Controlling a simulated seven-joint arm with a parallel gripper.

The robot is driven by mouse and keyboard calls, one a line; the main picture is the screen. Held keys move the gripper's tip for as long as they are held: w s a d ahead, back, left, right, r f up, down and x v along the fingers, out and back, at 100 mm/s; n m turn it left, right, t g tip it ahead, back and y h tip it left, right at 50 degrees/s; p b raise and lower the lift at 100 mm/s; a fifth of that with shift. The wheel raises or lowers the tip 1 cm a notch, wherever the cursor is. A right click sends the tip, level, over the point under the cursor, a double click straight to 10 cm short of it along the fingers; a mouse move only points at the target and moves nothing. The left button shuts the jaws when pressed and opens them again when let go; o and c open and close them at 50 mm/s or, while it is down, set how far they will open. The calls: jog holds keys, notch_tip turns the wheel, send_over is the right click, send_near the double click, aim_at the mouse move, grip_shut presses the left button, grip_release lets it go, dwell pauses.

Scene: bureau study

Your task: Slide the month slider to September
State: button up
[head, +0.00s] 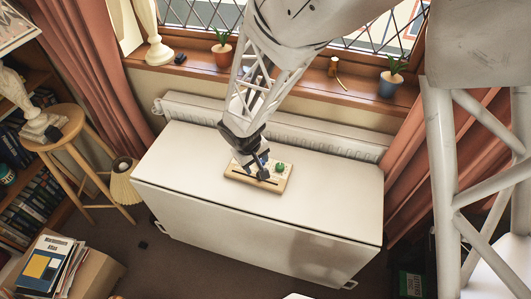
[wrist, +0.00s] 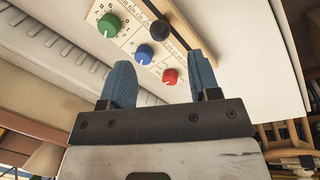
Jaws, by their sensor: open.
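A wooden board (head: 238,174) lies flat on the white table. In the wrist view its pale panel (wrist: 127,44) carries a long dark slot with a round black slider knob (wrist: 160,30) in it. Printed lettering runs along the slot, too small to read for the knob's setting. Green (wrist: 108,25), blue (wrist: 144,54) and red (wrist: 170,76) dials sit on the same panel. My gripper (wrist: 160,72) is open, its two blue fingers spread, with the blue and red dials showing between them. In the head view my gripper (head: 262,170) is over the board and hides part of it.
The white table (head: 330,200) is clear around the board. A white radiator (head: 310,136) runs behind it. Potted plants (head: 390,84) stand on the windowsill. A wooden stool (head: 75,125) is at the left.

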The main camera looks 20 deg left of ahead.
aim_at(277, 181)
jog(key=shift+w+d+f, duration=0.15)
jog(key=shift+w+f, duration=0.05)
jog(key=shift+f, duration=0.95)
jog(key=shift+w+d+f, duration=0.15)
jog(key=shift+f, duration=1.05)
jog(key=shift+w+d+f, duration=0.15)
jog(key=shift+w+f, duration=0.05)
jog(key=shift+f, duration=0.95)
grip_shut()
